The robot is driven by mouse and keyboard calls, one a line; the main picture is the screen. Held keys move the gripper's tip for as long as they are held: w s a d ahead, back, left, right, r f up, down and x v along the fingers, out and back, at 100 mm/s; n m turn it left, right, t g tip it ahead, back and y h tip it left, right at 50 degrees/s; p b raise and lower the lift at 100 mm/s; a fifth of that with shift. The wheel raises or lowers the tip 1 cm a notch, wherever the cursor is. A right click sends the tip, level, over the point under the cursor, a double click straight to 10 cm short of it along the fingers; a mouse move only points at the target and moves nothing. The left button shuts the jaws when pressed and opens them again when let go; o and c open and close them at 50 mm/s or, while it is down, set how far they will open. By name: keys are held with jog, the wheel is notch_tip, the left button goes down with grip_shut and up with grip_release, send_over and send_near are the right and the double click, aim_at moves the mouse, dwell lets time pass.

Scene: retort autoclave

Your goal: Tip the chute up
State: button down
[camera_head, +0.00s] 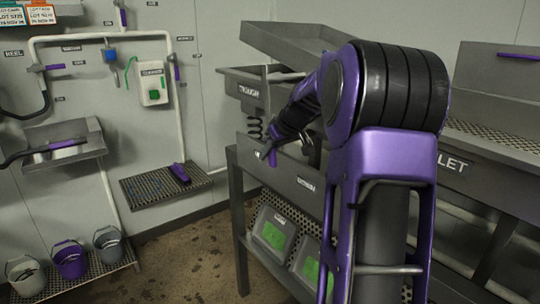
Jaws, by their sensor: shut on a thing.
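My gripper (268,154) is at the left end of the grey steel panel (286,183) at the front of the stand. It is shut on a small purple handle (272,159) there; the fingers are small in the picture. A label beside the handle is partly covered, so I cannot read it, and I cannot tell for sure which part is the chute. Behind the gripper is a steel trough (233,81) labelled TROUGH, with a spring under it. A tilted steel tray or lid (277,43) stands above it. My arm hides the middle of the stand.
Two boxes with green screens (274,235) sit below the panel. At right is a steel outlet unit (490,158) with a perforated top. A wall shelf (150,192) holds a purple tool (180,173). Buckets (70,262) stand at lower left. The floor between is clear.

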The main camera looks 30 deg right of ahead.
jog(key=c, duration=0.8)
grip_release()
jog(key=shift+w, duration=0.1)
jog(key=p+v, duration=0.1)
jog(key=v, duration=1.6)
jog(key=shift+r, duration=0.25)
jog(key=shift+o, duration=0.3)
